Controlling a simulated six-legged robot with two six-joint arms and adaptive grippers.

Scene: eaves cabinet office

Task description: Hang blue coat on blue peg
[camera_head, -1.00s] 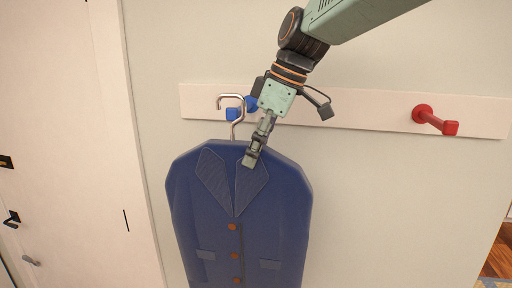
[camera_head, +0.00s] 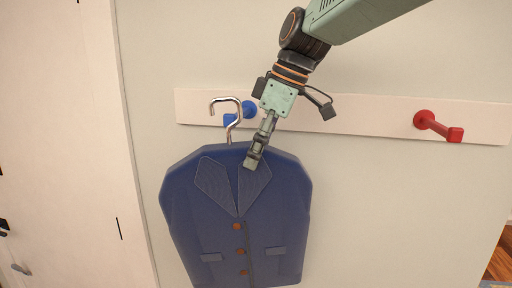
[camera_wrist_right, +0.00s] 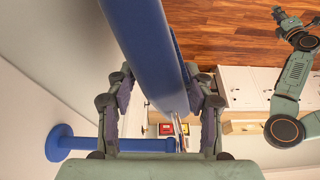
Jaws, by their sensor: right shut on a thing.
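The blue coat (camera_head: 235,215) hangs upright on a metal hanger whose hook (camera_head: 226,102) rises above its collar. My right gripper (camera_head: 254,158) is shut on the coat's upper edge, right of the hook. In the right wrist view, the coat (camera_wrist_right: 150,45) lies between the fingers (camera_wrist_right: 163,92). The blue peg (camera_head: 247,109) is on the wall board; the hook's curve overlaps its end in the head view. The peg (camera_wrist_right: 62,143) also shows in the right wrist view, reaching toward the hook (camera_wrist_right: 180,130). I cannot tell whether they touch.
A red peg (camera_head: 437,126) sits farther right on the pale wall board (camera_head: 375,114). A white door or panel (camera_head: 60,130) stands at left. My left arm (camera_wrist_right: 292,80) shows at right in the right wrist view; its gripper is too small to read.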

